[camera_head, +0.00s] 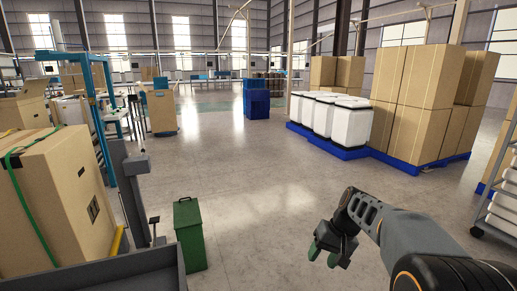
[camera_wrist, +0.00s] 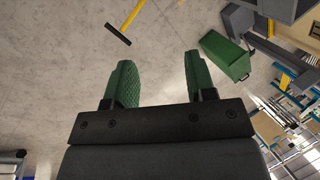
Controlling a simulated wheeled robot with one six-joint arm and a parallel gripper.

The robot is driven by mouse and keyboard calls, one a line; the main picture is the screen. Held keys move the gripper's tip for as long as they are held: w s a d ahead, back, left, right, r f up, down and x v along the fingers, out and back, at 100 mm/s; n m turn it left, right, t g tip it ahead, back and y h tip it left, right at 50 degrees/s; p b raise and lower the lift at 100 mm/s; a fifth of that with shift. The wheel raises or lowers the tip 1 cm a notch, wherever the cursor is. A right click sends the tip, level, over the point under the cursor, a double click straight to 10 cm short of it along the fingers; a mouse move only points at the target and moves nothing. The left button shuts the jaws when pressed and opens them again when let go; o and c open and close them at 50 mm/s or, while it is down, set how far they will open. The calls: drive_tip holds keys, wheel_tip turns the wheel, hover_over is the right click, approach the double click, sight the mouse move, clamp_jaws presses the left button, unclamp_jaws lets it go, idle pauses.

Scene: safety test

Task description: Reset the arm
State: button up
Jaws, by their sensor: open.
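My gripper (camera_head: 331,252) is at the lower right in the head view, at the end of my grey arm, which reaches in from the right. Its green fingers point downward over bare floor. In the wrist view my gripper (camera_wrist: 156,85) shows two green textured fingers standing well apart. Nothing is between them but grey floor. A green bin (camera_head: 190,235) stands on the floor to the left of my gripper in the head view, apart from it. The bin also shows in the wrist view (camera_wrist: 227,57), right of the fingers.
A large carton (camera_head: 70,205) with a green strap is at the left. White containers (camera_head: 338,122) and tall cartons (camera_head: 420,90) stand on blue pallets (camera_head: 335,148) at the right. A blue crate stack (camera_head: 257,100) is farther back. The middle floor is clear.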

drive_tip(key=s+a+r+n+t+h+p, duration=0.1)
drive_tip(key=s+r+t+h+p, duration=0.2)
drive_tip(key=s+r+p, duration=0.8)
drive_tip(key=s+r+h, duration=0.1)
drive_tip(key=s+r, duration=0.1)
drive_tip(key=s, duration=0.2)
drive_tip(key=shift+t, duration=0.4)
drive_tip(key=shift+c, duration=0.8)
drive_tip(key=shift+a+r, duration=0.1)
drive_tip(key=shift+a, duration=0.05)
